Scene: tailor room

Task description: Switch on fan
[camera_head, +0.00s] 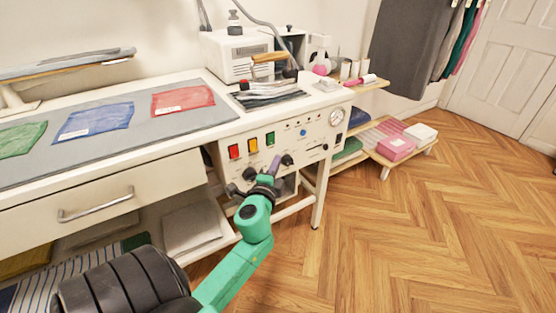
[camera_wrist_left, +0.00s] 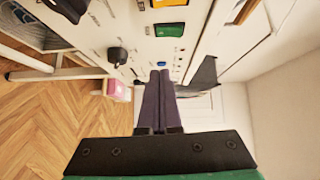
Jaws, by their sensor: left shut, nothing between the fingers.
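The white control panel (camera_head: 300,133) under the worktop carries a red switch (camera_head: 234,151), a yellow switch (camera_head: 253,145), a green switch (camera_head: 270,138) and black knobs (camera_head: 287,160). The green switch (camera_wrist_left: 169,29) and the yellow switch (camera_wrist_left: 170,3) also show in the left wrist view. My left gripper (camera_head: 275,163) is shut and empty, its dark purple fingers in front of the panel below the green switch. In the left wrist view its fingertips (camera_wrist_left: 159,72) are close to the panel; I cannot tell whether they touch it. No fan is identifiable, and my right gripper is out of view.
The ironing table (camera_head: 120,141) with coloured cloths runs to the left, above a drawer (camera_head: 100,200). A white steam unit (camera_head: 235,54) stands on top. A low shelf (camera_head: 385,160) with folded cloths is at the right. The wooden floor (camera_head: 430,230) is clear.

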